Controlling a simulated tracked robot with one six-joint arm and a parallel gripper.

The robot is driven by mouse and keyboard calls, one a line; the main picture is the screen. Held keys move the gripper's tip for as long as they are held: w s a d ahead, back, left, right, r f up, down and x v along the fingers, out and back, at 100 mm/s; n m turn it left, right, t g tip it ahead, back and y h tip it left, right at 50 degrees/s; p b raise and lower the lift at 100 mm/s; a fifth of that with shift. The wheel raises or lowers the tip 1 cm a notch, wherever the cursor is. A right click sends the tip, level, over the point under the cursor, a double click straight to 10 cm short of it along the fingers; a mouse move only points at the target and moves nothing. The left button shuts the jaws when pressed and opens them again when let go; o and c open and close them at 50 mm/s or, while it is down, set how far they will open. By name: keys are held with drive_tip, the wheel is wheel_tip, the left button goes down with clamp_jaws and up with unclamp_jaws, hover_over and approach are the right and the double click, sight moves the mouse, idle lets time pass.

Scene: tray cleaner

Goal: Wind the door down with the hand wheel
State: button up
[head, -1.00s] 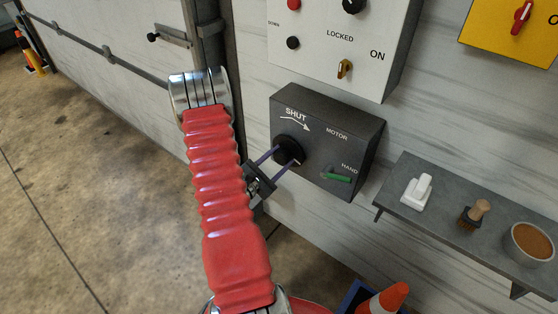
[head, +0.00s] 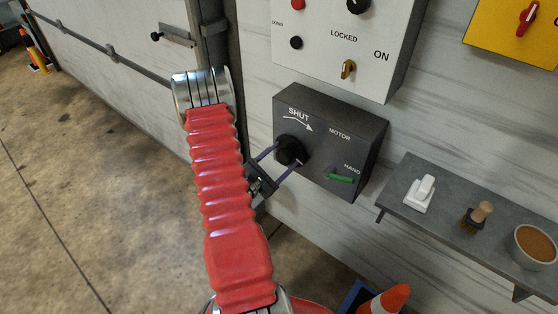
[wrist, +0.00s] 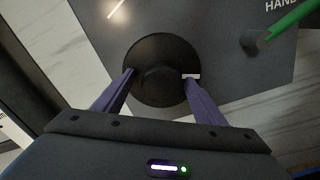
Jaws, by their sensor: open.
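The black hand wheel (head: 289,150) sits on the face of a dark box (head: 331,140) marked SHUT with an arrow, MOTOR and HAND. A green lever (head: 340,179) on the box lies by HAND. My gripper (head: 284,155) is open, its purple fingers on either side of the wheel. The wrist view shows the wheel (wrist: 163,70) between the fingertips, a white mark at its right edge. I cannot tell whether the fingers touch it.
A white control panel (head: 345,45) hangs above the box. A grey shelf (head: 450,225) at the right holds a white switch-like piece (head: 420,192), a brush (head: 477,217) and a bowl (head: 535,247).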

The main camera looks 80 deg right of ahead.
drive_tip(key=shift+a, duration=0.1)
drive_tip(key=v, duration=1.3)
drive_tip(key=shift+a, duration=0.35)
drive_tip(key=shift+w, duration=0.2)
